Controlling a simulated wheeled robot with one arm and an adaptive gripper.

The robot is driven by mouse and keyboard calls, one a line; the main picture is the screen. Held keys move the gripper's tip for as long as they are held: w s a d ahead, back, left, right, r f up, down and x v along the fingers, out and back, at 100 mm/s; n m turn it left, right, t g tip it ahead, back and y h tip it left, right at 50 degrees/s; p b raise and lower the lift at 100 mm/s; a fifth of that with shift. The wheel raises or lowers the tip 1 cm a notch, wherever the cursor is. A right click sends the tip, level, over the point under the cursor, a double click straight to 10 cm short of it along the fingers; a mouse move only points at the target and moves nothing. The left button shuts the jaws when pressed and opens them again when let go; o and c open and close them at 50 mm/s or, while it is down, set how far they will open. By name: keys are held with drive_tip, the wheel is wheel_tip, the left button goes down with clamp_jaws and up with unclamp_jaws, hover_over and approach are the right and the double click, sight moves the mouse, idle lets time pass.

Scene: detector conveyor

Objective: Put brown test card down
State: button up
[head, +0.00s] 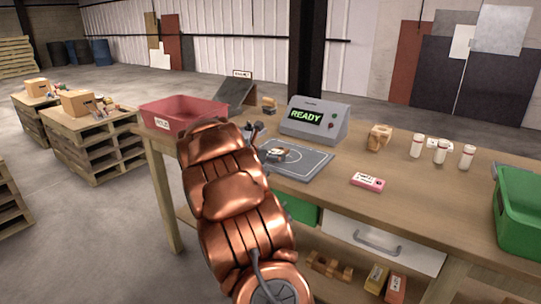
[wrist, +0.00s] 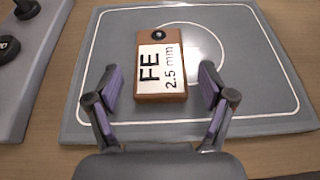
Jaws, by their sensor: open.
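The brown test card (wrist: 160,92) has a white label reading "FE 2.5 mm" and a dark round spot near its far edge. It lies on the grey mat (wrist: 105,50), inside the white outline and over part of the white circle. My gripper (wrist: 160,85) is open in the wrist view, with one purple-padded finger on each side of the card and a gap on both sides. In the head view the mat (head: 312,172) lies on the table in front of the grey detector box (head: 314,121) reading "READY", and my arm partly covers the mat's left side.
A red bin (head: 178,116) stands left of my arm, a green bin (head: 519,210) at the right table edge. A pink labelled block (head: 368,181), a tan wooden piece (head: 379,137) and white bottles stand right of the mat. Bare tabletop lies between them.

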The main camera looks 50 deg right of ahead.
drive_tip(key=v, duration=1.2)
drive_tip(key=shift+p, duration=0.4)
drive_tip(key=shift+s+a, duration=0.1)
drive_tip(key=shift+a, duration=0.05)
drive_tip(key=s+a+f+m+g+y, duration=0.1)
drive_tip(key=s+a+f+m+y, duration=0.3)
drive_tip(key=s+a, duration=0.6)
drive_tip(key=s+a+f+m+g+y, duration=0.1)
drive_tip(key=s+a+f+m+y, duration=0.2)
drive_tip(key=a, duration=1.5)
drive_tip(key=s+a+f+m+g+y, duration=0.1)
drive_tip(key=s+a+f+m+y, duration=0.3)
drive_tip(key=s+a+m, duration=0.7)
drive_tip(key=s+a+y, duration=0.2)
drive_tip(key=s+a, duration=0.1)
drive_tip(key=s, duration=0.3)
drive_tip(key=shift+s+a+f, duration=0.35)
drive_tip(key=shift+s+a, duration=0.05)
